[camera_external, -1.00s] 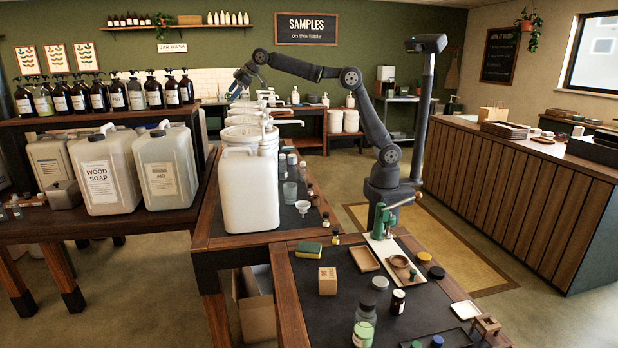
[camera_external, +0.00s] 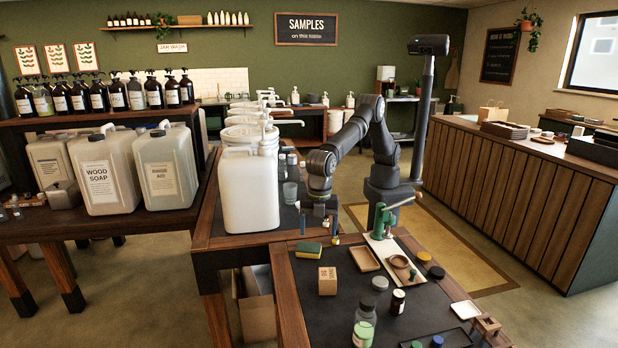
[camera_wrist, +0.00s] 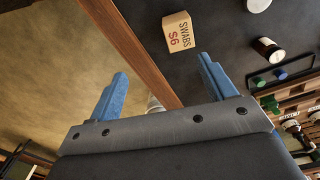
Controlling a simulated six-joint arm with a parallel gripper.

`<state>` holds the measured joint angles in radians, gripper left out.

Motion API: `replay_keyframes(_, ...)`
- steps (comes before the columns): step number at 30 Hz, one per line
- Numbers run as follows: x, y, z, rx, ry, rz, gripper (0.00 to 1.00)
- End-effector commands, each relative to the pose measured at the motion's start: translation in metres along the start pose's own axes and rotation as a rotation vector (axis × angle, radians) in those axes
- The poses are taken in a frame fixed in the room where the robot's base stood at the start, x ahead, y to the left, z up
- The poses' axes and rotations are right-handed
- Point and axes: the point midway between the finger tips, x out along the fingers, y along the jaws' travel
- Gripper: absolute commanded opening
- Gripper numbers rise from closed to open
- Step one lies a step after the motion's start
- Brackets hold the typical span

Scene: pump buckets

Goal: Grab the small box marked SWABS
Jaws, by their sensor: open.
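The small cardboard box marked SWABS (camera_external: 327,281) sits on the dark top of the front table, left of its middle. In the wrist view the box (camera_wrist: 179,32) shows its printed "SWABS" face near the top, beyond my fingertips. My gripper (camera_external: 318,222) points down over the table part behind the box, near the white jug. Its two blue fingers (camera_wrist: 160,88) are spread wide in the wrist view with nothing gripped between them. The box is apart from the fingers.
A yellow-green sponge (camera_external: 308,249) lies behind the box, and a wooden tray (camera_external: 364,258) stands to its right. A green press (camera_external: 384,220) is right of my gripper. A large white jug (camera_external: 248,190) stands left. Bottles (camera_external: 364,322) stand right of the box.

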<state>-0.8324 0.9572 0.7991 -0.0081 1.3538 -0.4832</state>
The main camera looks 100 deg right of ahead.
Motion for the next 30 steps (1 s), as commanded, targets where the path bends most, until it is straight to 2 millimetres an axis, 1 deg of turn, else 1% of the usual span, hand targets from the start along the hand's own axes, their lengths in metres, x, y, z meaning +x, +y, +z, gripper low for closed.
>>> replay_keyframes(1,0.006,-0.015,-0.005,-0.023,-0.011,-0.01,0.76)
replay_keyframes(3,0.013,-0.027,-0.008,-0.042,-0.021,-0.019,0.76)
replay_keyframes(6,0.022,-0.033,-0.01,-0.051,-0.027,-0.024,0.76)
replay_keyframes(8,0.031,-0.033,-0.01,-0.051,-0.027,-0.024,0.76)
replay_keyframes(18,0.104,-0.034,-0.008,-0.05,-0.027,-0.024,0.76)
replay_keyframes(21,0.12,-0.034,-0.008,-0.049,-0.026,-0.023,0.76)
replay_keyframes(24,0.131,-0.034,-0.008,-0.049,-0.025,-0.023,0.76)
replay_keyframes(30,0.14,-0.034,-0.009,-0.049,-0.024,-0.022,0.76)
